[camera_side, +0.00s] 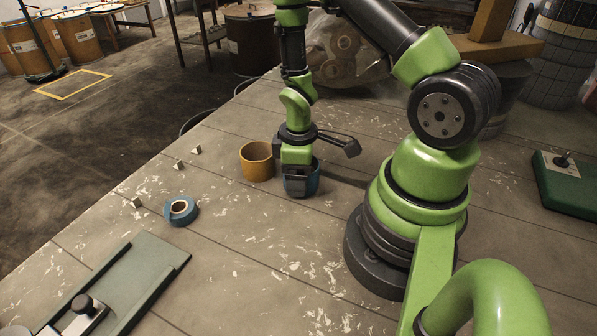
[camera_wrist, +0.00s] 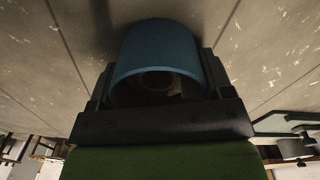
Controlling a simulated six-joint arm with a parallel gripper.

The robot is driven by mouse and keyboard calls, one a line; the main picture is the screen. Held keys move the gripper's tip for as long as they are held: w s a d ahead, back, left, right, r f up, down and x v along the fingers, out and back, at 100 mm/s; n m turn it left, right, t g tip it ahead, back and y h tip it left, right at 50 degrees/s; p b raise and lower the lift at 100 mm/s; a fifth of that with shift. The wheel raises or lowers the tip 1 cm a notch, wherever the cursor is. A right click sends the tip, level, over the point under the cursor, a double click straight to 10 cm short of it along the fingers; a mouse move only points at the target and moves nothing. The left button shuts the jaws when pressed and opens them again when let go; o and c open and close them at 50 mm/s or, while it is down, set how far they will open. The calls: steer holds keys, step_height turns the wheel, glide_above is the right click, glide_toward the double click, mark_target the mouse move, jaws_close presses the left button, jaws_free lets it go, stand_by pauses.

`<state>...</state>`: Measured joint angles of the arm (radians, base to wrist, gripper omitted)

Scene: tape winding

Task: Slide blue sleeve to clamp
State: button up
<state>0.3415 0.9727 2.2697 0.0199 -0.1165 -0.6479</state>
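The blue sleeve (camera_side: 314,181) stands on the workbench beneath my gripper (camera_side: 300,184), partly hidden behind it in the side view. In the wrist view the blue sleeve (camera_wrist: 160,52) fills the space between the two dark fingers of my gripper (camera_wrist: 160,85). The fingers lie against its left and right sides, with no clear gap, so my gripper looks shut on it. Its hollow end faces the wrist camera. The clamp, with a black knob (camera_side: 83,304), sits on a grey-green base plate (camera_side: 150,262) at the lower left of the side view.
An ochre sleeve (camera_side: 257,161) stands just left of my gripper. A blue tape roll (camera_side: 181,210) lies between there and the base plate. Several small pale blocks (camera_side: 180,165) lie near the bench's left edge. A green box (camera_side: 566,183) is at the far right.

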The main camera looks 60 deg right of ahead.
mark_target(224, 239)
steer(key=shift+w+a, duration=0.95)
steer(key=shift+a, duration=2.05)
steer(key=shift+w+a, duration=1)
steer(key=shift+a, duration=1.95)
steer(key=shift+w+a, duration=0.95)
steer(key=shift+a, duration=2.05)
steer(key=o, duration=0.9)
steer(key=shift+r, duration=0.1)
step_height(224, 239, up, 10)
steer(key=shift+f, duration=0.1)
